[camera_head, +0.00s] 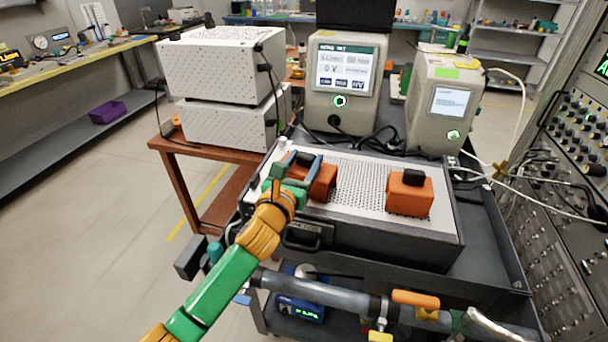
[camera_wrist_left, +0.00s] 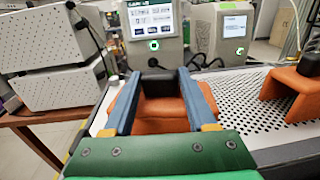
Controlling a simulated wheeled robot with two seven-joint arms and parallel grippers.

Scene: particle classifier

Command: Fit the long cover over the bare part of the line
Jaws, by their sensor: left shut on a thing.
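An orange cover (camera_head: 321,184) with a black grip (camera_wrist_left: 158,84) sits at the left of a white perforated top. My left gripper (camera_head: 304,168) is shut on that grip, with its blue fingers on either side of it. Part of the cover is hidden by the gripper. A second orange cover (camera_head: 409,197) with a black grip stands apart to the right. I cannot tell for sure which cover is longer. The line, a grey pipe (camera_head: 335,288), runs across the lower front, with bare grey surface at its left and middle. My right gripper is not in view.
The perforated top (camera_head: 358,190) is on a dark cart, with clear room between the covers. Two screened instruments (camera_head: 342,80) (camera_head: 440,100) stand behind it. White boxes (camera_head: 222,65) sit on a brown table at the left. An orange-handled fitting (camera_head: 415,298) is on the pipe.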

